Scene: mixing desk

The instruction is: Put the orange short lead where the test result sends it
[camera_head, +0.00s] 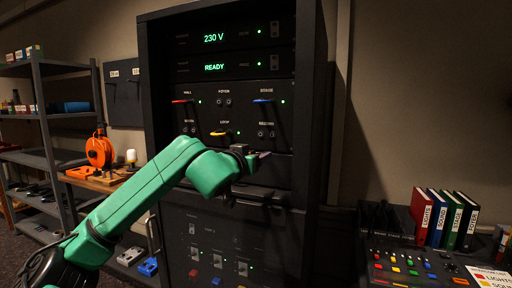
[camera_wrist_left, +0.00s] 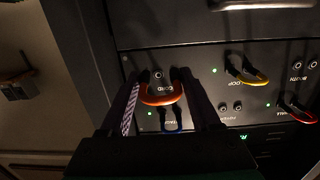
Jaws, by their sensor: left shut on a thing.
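My left gripper (camera_head: 262,154) is at the right part of the rack's socket panel, just below the RECORD sockets (camera_head: 266,134). In the left wrist view its fingers (camera_wrist_left: 160,88) are shut on the orange short lead (camera_wrist_left: 161,98), a curved loop directly in front of the RECORD label. Whether its plugs sit in the sockets cannot be told. The orange lead is hidden in the head view. A red lead (camera_head: 182,101) is at HALL, a blue lead (camera_head: 262,100) at STAGE and a yellow lead (camera_head: 220,133) at LOOP. A display (camera_head: 214,67) reads READY.
The black rack (camera_head: 150,60) also shows a 230 V display (camera_head: 214,38). Shelves (camera_head: 50,116) and an orange cable reel (camera_head: 99,150) stand left. The mixing desk (camera_head: 405,262) and several coloured binders (camera_head: 440,218) are at right.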

